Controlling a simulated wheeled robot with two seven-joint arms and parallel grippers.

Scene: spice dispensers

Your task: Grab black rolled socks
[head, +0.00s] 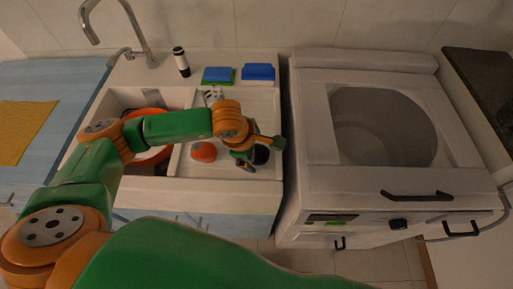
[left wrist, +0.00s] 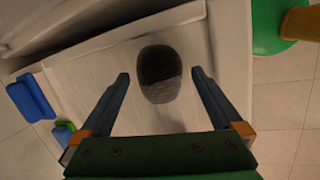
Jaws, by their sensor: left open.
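The black rolled socks (left wrist: 160,74) lie on the pale ribbed counter beside the sink. In the head view the socks (head: 260,155) are partly covered by my left gripper (head: 262,153). My left gripper is open and empty. In the left wrist view its two fingers (left wrist: 161,77) point toward the socks, one on each side of their near end. The socks appear beyond the fingertips; I cannot tell the exact gap. My right gripper is not in view.
An orange-red round item (head: 203,151) and a patterned white item (head: 212,95) are close by on the counter. Two sponges, blue-green (head: 217,75) and blue (head: 258,72), and a bottle (head: 181,61) stand behind. The sink (head: 120,98) is left; a washing machine (head: 310,110) is right.

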